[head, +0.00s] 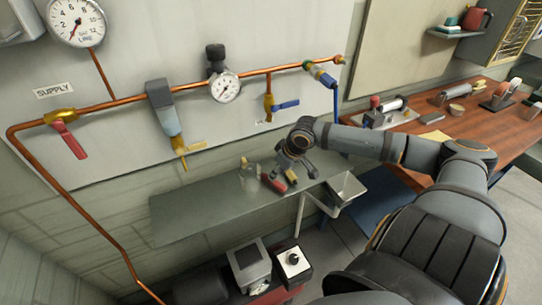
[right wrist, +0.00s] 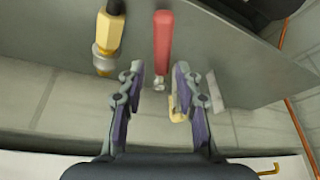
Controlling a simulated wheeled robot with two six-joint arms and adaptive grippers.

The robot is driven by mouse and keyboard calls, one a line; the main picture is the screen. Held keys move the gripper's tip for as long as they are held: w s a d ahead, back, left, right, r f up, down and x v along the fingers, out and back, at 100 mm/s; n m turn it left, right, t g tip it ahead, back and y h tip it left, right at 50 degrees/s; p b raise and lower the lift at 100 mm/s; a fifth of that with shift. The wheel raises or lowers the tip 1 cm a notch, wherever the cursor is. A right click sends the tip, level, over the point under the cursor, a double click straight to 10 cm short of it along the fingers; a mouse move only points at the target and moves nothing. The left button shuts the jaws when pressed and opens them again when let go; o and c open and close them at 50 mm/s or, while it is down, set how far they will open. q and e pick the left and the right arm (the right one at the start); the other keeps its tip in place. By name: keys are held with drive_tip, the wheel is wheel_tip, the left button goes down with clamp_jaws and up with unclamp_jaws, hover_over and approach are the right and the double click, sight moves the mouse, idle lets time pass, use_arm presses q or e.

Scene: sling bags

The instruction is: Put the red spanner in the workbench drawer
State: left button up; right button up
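A red-handled tool (right wrist: 163,40) with a small silver end, which looks like the red spanner, lies on the grey metal shelf (head: 195,215). In the right wrist view it is just past my fingertips, in line with the gap between them. A red piece (head: 273,183) shows on the shelf in the head view, partly crowded by other items. My right gripper (right wrist: 158,75) is open and empty over the shelf; it also shows in the head view (head: 293,168). My left gripper is out of view. The wooden workbench (head: 460,125) is at the right; I cannot make out its drawer.
A brass fitting (right wrist: 108,40) lies beside the red tool, and a clear jar (head: 249,178) stands on the shelf. A metal bin (head: 346,188) hangs at the shelf's right end. Copper pipes (head: 110,104) with valves run along the wall behind. The shelf's left part is clear.

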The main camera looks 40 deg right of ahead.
sight(265, 177)
drive_tip(key=shift+a+b+x, duration=0.1)
drive_tip(key=shift+b+x, duration=0.7)
drive_tip(key=shift+x, duration=0.35)
drive_tip(key=shift+a+b+x, duration=0.15)
drive_tip(key=shift+b+x, duration=0.65)
drive_tip(key=shift+x, duration=0.4)
drive_tip(key=shift+w+f, duration=0.2)
drive_tip(key=shift+w, duration=0.05)
clamp_jaws()
